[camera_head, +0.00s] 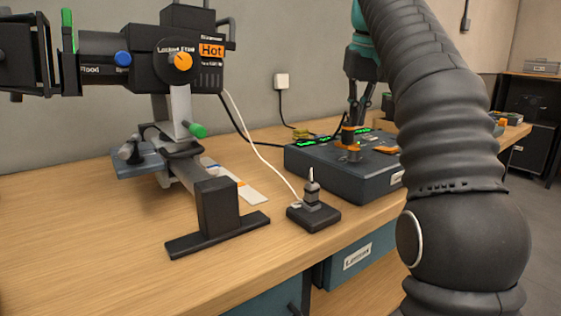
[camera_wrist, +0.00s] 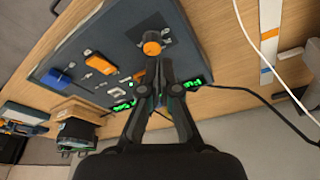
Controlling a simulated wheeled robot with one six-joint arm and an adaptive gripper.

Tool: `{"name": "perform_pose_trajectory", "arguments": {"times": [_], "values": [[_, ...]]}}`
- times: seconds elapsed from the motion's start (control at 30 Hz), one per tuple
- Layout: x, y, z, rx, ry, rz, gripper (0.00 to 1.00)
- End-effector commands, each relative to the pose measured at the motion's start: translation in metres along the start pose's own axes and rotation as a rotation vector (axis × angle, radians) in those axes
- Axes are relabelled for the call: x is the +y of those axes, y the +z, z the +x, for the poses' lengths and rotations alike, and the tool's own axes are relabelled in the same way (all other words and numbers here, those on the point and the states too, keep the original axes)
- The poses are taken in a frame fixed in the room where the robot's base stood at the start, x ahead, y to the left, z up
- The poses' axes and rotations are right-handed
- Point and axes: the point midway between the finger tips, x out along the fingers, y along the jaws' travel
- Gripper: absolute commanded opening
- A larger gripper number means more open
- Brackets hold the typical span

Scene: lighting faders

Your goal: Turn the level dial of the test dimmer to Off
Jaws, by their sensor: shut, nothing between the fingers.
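A dark console box (camera_head: 325,172) stands on the bench at the right in the head view. An orange-capped dial (camera_head: 348,134) rises from its top near the back; it also shows in the wrist view (camera_wrist: 152,48), on the dark panel (camera_wrist: 105,30). I cannot read a label that confirms it is the level dial, nor its setting. My gripper (camera_head: 356,122) points down over the console, right by the dial. In the wrist view my gripper (camera_wrist: 163,60) has its fingertips together, empty, close to the dial's edge; contact cannot be told.
A black stage lamp (camera_head: 180,60) on a stand fills the left of the bench. A small black device with an upright lever (camera_head: 313,210) sits near the front edge. Orange handles (camera_wrist: 101,63), a blue block (camera_wrist: 57,79) and green displays (camera_wrist: 125,105) share the console top.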

Motion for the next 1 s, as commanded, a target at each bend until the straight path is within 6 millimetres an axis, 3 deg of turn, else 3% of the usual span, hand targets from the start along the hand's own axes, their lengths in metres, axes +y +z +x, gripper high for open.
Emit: {"name": "perform_pose_trajectory", "arguments": {"times": [0.27,0.7,1.0], "values": [[0.0,0.001,0.007,-0.003,-0.001,-0.002,0.0],[0.0,0.013,0.053,-0.001,0.0,-0.002,0.0],[0.0,0.016,0.067,-0.001,0.0,-0.001,0.0]]}}
